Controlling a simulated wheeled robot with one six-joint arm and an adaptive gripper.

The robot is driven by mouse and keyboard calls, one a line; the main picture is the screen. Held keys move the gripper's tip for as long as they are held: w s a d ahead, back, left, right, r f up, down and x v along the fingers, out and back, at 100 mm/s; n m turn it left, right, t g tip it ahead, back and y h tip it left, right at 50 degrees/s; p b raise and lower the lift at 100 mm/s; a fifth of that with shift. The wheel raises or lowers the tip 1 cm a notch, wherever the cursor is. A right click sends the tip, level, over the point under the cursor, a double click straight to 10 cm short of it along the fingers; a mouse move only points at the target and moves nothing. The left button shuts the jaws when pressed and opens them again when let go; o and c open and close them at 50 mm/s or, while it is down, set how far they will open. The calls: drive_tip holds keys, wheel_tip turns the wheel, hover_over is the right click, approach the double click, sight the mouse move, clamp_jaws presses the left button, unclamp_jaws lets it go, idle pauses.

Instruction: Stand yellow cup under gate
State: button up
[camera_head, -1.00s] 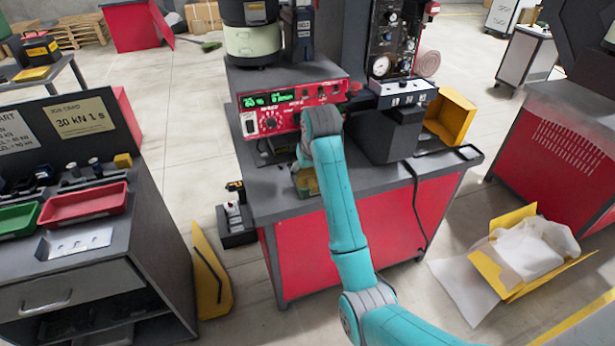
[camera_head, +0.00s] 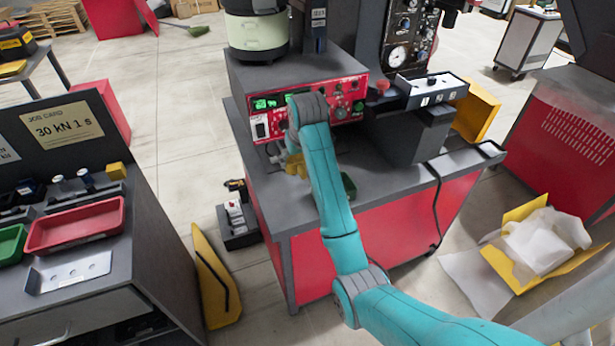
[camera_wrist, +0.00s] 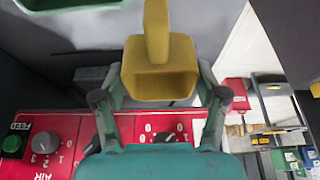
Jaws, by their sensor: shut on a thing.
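The yellow cup (camera_wrist: 160,82) is between the fingers of my gripper (camera_wrist: 160,97) in the wrist view, its square mouth and a bar-like handle showing. In the head view the yellow cup (camera_head: 295,165) shows small beside my wrist, in front of the red control panel (camera_head: 345,105); I cannot tell its height above the bench. My gripper is shut on it. A dark-topped feeder track (camera_head: 430,92) juts out right of the panel; I cannot make out clearly which part is the gate.
A green cup (camera_head: 348,186) is on the grey bench top (camera_head: 385,190), partly behind my arm. A dark block (camera_head: 412,135) stands under the track. A yellow bin (camera_head: 476,110) is at the bench's right. The front bench strip is mostly clear.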

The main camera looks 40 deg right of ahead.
drive_tip(key=shift+f, duration=4.2)
drive_tip(key=o, duration=1.3)
drive_tip(key=shift+f, duration=0.15)
